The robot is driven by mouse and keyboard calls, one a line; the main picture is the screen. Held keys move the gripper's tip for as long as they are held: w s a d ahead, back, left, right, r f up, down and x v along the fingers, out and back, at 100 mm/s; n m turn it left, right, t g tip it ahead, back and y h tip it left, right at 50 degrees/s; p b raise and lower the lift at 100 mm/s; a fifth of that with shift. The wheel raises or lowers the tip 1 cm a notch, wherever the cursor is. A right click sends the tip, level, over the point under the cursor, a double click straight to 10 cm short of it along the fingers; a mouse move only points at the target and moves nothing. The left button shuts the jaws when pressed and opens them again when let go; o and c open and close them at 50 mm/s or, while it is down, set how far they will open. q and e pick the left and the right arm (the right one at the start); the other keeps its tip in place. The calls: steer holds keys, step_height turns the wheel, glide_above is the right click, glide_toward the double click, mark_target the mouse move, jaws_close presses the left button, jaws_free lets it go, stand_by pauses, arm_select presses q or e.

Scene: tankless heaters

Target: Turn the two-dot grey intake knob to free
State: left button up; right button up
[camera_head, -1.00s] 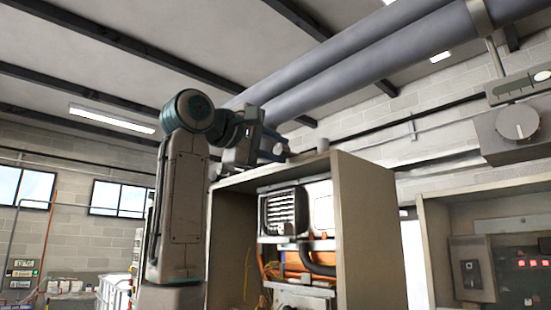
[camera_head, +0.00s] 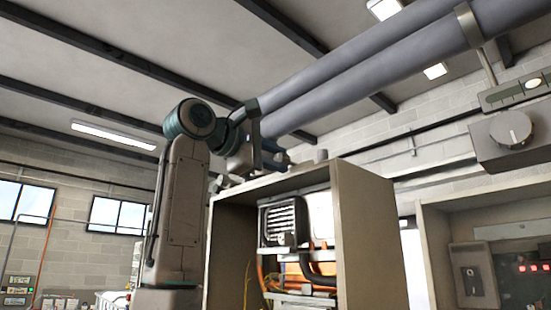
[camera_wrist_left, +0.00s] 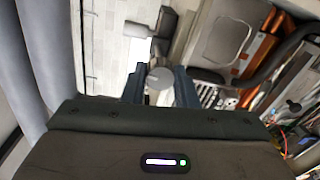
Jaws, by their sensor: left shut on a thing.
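My left gripper (camera_head: 281,160) is at the top of the open beige cabinet (camera_head: 366,240), its blue-grey fingers pointing right. In the left wrist view, the left gripper (camera_wrist_left: 160,90) is shut on a round pale grey knob (camera_wrist_left: 159,79), with one finger on each side of it. The knob's dots and pointer cannot be made out. A second small grey piece (camera_head: 321,156) stands on the cabinet top, just right of the gripper and apart from it. My right gripper is not in view.
Two thick grey pipes (camera_head: 375,65) run overhead close to the gripper. A vented unit (camera_head: 283,222), hoses and wires fill the cabinet. At right are a grey box with a large dial (camera_head: 511,130) and another cabinet with red lights (camera_head: 530,268).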

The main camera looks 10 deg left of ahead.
arm_select(q)
steer(key=o, duration=1)
steer(key=shift+a, duration=0.1)
steer(key=b+v, duration=0.5)
steer(key=v, duration=0.5)
steer(key=shift+s+a, duration=0.25)
steer(key=shift+s, duration=0.05)
